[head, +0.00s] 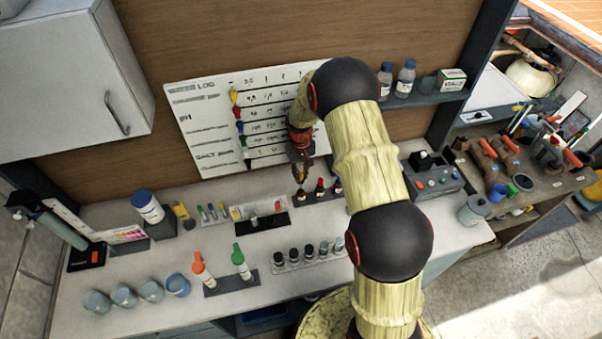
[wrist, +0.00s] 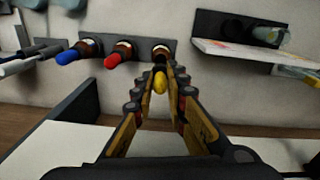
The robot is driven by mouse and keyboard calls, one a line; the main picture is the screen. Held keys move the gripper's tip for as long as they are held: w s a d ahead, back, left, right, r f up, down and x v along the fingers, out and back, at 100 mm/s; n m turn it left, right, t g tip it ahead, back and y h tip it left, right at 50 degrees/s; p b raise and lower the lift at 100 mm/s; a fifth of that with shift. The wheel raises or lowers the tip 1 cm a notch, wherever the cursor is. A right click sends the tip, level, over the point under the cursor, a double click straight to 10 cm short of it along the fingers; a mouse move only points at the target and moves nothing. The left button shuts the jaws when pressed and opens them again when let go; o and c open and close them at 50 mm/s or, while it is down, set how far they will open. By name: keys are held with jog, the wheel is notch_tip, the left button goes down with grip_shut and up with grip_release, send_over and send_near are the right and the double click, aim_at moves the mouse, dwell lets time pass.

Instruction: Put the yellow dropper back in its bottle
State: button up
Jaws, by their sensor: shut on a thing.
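My gripper (wrist: 160,84) is shut on the yellow dropper (wrist: 160,83), its bulb showing between the fingertips. In the head view my gripper (head: 301,168) points down above the left end of a row of brown bottles at the back of the counter. The end bottle (wrist: 161,50) has no coloured bulb on it and lies just beyond the yellow bulb in the wrist view; it also shows in the head view (head: 301,195). The dropper's tip is hidden, so I cannot tell whether it is inside the neck. Beside it stand bottles with a red dropper (wrist: 115,59) and a blue dropper (wrist: 70,56).
A whiteboard log (head: 200,115) is on the wall behind. A rack of dark-capped vials (head: 310,256) stands in front, with orange- and green-topped bottles (head: 240,262) to its left. A grey control box (head: 432,180) is to the right.

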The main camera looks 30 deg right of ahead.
jog(key=shift+f, duration=0.2)
jog(key=shift+f+b, duration=0.35)
jog(key=shift+b, duration=0.05)
jog(key=shift+f+b, duration=0.45)
jog(key=shift+f, duration=0.15)
dwell(0.3)
jog(key=shift+f+b, duration=1.15)
jog(key=shift+f, duration=0.4)
jog(key=shift+f+b, duration=0.45)
jog(key=shift+f, duration=0.15)
jog(key=o, duration=0.7)
jog(key=shift+r, duration=0.1)
jog(key=shift+r+p, duration=1.5)
jog(key=shift+r, duration=1.95)
